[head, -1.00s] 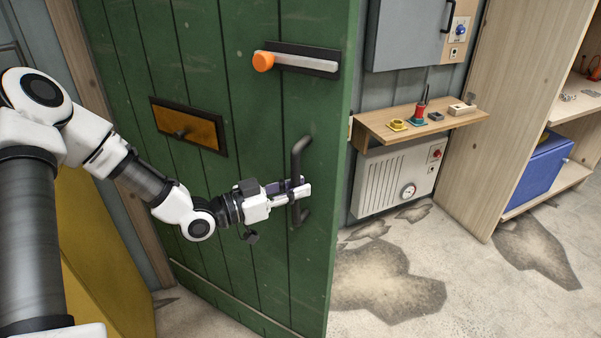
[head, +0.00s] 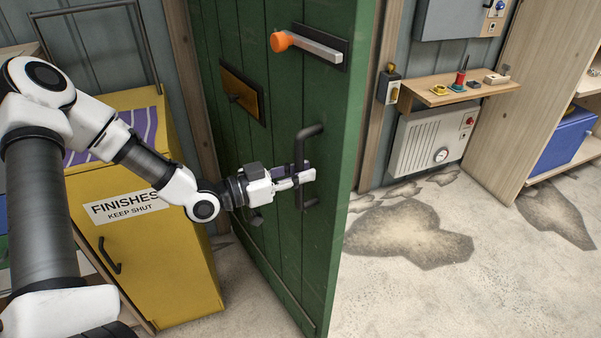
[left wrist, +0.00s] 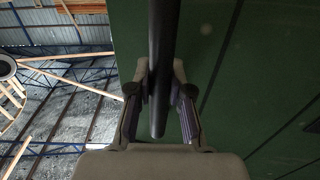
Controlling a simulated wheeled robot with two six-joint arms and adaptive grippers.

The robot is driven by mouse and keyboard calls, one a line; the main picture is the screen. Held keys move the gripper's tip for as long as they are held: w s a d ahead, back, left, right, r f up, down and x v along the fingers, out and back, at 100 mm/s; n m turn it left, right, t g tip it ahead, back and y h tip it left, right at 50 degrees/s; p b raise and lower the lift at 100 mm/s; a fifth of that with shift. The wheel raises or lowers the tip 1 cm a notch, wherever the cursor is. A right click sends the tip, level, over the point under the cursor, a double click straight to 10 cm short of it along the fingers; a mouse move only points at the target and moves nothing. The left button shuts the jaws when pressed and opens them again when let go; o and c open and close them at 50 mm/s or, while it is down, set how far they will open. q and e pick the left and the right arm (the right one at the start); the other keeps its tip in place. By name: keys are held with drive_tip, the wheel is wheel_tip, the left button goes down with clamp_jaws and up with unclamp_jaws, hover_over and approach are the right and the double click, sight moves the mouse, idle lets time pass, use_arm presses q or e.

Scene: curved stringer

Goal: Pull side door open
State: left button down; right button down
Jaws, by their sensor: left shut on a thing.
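The green plank side door (head: 265,150) stands ajar in the head view, with its free edge swung out toward me on the right. A dark vertical pull handle (head: 300,165) is fixed near that edge. My left gripper (head: 302,177) is shut on the handle. In the left wrist view the handle bar (left wrist: 163,70) runs between the two fingers (left wrist: 160,100), with the green door face behind it. An orange-tipped latch lever (head: 305,46) sits above the handle. My right gripper is not in view.
A yellow cabinet (head: 160,255) marked "FINISHES KEEP SHUT" stands left of the door. A wall shelf (head: 455,92) with small items and a heater (head: 430,140) are beyond the door. The patched floor (head: 480,280) at the right is clear.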

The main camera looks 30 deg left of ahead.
sight(301, 131)
use_arm(q)
drive_tip(key=shift+w, duration=0.1)
drive_tip(key=c, duration=1.1)
unclamp_jaws()
drive_tip(key=shift+a, duration=0.1)
drive_tip(key=shift+o, duration=0.2)
wheel_tip(301, 131, up, 10)
drive_tip(key=shift+r, duration=0.1)
